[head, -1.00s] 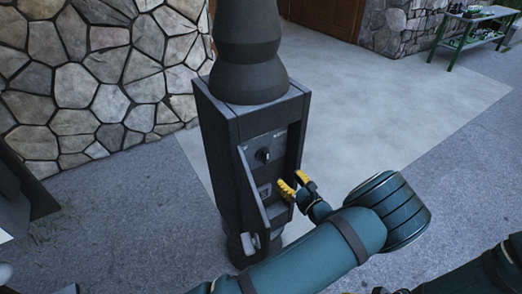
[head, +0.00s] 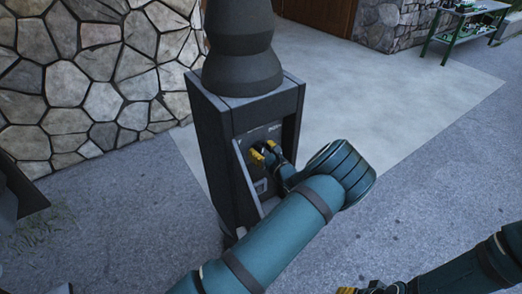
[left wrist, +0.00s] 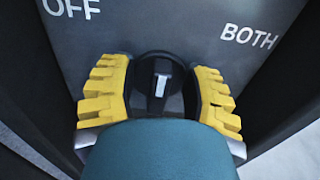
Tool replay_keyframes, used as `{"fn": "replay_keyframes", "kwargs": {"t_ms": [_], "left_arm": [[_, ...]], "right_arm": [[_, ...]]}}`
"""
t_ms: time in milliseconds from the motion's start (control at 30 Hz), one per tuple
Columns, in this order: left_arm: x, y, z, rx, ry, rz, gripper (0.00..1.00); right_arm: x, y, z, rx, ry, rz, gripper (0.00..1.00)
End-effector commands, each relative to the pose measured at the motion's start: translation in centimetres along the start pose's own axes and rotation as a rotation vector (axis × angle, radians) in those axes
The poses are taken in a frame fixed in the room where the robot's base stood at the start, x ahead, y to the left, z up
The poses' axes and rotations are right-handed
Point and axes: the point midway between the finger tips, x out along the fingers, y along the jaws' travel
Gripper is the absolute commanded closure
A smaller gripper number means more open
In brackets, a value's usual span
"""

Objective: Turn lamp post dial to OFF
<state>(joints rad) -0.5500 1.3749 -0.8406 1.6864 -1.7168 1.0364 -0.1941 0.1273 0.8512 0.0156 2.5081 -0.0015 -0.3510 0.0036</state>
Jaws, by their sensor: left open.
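The dark lamp post (head: 240,85) stands upright in the head view, with a box-shaped housing and an open front panel. In the left wrist view its black dial (left wrist: 160,85) has a pale pointer mark standing nearly upright, between the OFF label (left wrist: 72,8) at upper left and the BOTH label (left wrist: 249,36) at upper right. My left gripper (head: 264,153) is at the dial, its yellow fingers (left wrist: 160,92) open on either side of it with small gaps. My arm hides the lower dial face. My right gripper (head: 360,289) shows only partly at the bottom edge.
A stone wall (head: 90,80) rises behind and left of the post. A green-legged table (head: 455,30) with small items stands at the far right. The pale concrete slab (head: 380,90) and grey pavement to the right are clear.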

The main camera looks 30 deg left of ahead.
Motion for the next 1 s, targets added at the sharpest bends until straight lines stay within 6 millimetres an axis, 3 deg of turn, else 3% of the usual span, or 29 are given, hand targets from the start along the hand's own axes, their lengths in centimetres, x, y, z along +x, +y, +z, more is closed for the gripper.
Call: {"fn": "replay_keyframes", "kwargs": {"t_ms": [300, 433, 467, 1000], "left_arm": [[0.2, -0.03, 0.04, -0.001, 0.0, -0.001, 0.49], [0.18, -0.02, 0.03, -0.001, 0.0, 0.0, 0.95], [0.18, -0.02, 0.03, -0.001, 0.0, 0.0, 1.0], [0.25, 0.09, 0.04, -0.057, -0.002, 0.0, 1.0]], "right_arm": [[0.01, 0.0, -0.02, 0.0, 0.001, 0.0, 0.53], [0.01, 0.01, -0.02, 0.0, 0.0, 0.0, 0.53], [0.01, 0.01, -0.02, 0.0, 0.0, 0.0, 0.53], [0.13, 0.05, -0.02, 0.0, 0.001, 0.0, 0.53]]}}
